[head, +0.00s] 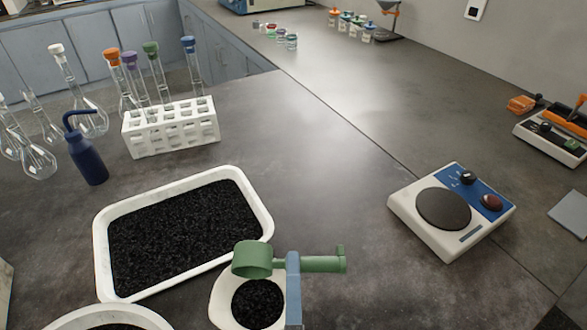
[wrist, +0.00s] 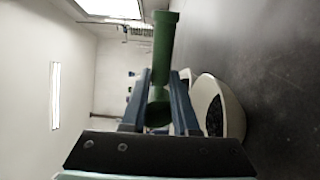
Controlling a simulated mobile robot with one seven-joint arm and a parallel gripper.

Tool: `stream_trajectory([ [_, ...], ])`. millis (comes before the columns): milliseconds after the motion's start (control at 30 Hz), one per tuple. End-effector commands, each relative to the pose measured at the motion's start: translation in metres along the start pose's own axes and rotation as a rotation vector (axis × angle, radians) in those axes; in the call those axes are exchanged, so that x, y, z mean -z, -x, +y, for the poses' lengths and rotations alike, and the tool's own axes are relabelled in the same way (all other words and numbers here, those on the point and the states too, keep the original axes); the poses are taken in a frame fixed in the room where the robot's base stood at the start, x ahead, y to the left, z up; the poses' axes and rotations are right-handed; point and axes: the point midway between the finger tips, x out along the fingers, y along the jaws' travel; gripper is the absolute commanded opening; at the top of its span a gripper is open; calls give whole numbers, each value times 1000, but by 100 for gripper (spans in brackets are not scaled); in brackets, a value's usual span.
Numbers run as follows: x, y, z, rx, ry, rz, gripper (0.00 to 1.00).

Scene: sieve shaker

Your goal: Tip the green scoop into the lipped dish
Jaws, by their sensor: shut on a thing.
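The green scoop (head: 252,261) is held by its handle in my gripper (head: 293,262), which is shut on it. Its cup is to the left of the fingers in the head view, and the handle end sticks out to the right. The cup looks tilted over, and I cannot see inside it. In the wrist view the green scoop (wrist: 165,45) runs upright between the two blue fingers (wrist: 160,85). A small off-white dish (head: 222,302), apparently the lipped dish, lies just below the cup and holds black granules. It also shows in the wrist view (wrist: 236,110).
A white tray (head: 103,265) of black granules lies left of the dish. Another pale round vessel (head: 70,320) is cut off at the bottom left. A white test-tube rack (head: 170,135), a blue bottle (head: 88,160) and flasks stand behind. A balance-like device (head: 455,240) stands right.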

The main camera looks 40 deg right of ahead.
Motion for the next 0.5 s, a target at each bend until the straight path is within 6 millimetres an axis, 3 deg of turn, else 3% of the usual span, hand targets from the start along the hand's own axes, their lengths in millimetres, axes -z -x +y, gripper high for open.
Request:
stream_trajectory([
  [33,0,-1,7,11,1,0,0],
  [500,0,-4,11,119,-2,1,0],
])
